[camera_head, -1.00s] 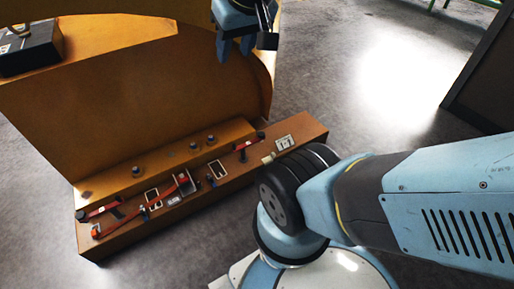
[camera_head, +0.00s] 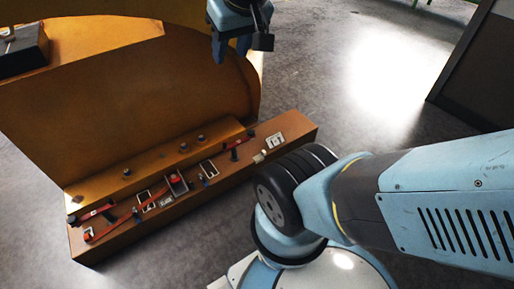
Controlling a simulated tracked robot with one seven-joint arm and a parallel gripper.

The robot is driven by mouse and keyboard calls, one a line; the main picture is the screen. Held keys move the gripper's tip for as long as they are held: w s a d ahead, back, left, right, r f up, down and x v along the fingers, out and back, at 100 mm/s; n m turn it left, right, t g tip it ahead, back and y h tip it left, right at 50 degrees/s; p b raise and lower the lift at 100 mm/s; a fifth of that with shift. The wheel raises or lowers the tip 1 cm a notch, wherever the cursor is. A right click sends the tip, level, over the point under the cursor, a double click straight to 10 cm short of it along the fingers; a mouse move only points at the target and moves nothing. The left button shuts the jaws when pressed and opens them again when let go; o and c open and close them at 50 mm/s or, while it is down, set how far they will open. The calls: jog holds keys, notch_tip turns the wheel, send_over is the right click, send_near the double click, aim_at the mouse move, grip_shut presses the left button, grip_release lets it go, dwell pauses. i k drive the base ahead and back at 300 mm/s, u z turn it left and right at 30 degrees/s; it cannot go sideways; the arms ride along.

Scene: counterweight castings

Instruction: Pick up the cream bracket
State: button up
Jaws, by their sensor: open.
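A small cream piece (camera_head: 259,157), which looks like the cream bracket, lies on the brown ledge (camera_head: 120,243) near its right end, just left of my arm's dark joint. It is too small to make out its exact shape. My gripper (camera_head: 231,52) is at the top of the view, open and pointing down, with nothing seen between its fingers. It is well apart from the cream piece, which lies lower in the picture.
A white plate (camera_head: 275,141) lies beside the cream piece. Red-handled tools (camera_head: 98,213), small frames (camera_head: 208,169) and several bolts stand along the ledge. A large ochre casting (camera_head: 120,100) rises behind, with a dark box (camera_head: 22,50) on top.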

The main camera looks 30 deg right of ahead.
aim_at(259, 158)
jog(key=z, duration=0.45)
jog(key=k, duration=1)
jog(key=z, duration=0.9)
jog(key=i, duration=1.1)
jog(key=u, duration=0.75)
jog(key=i, duration=0.8)
jog(key=u, duration=0.05)
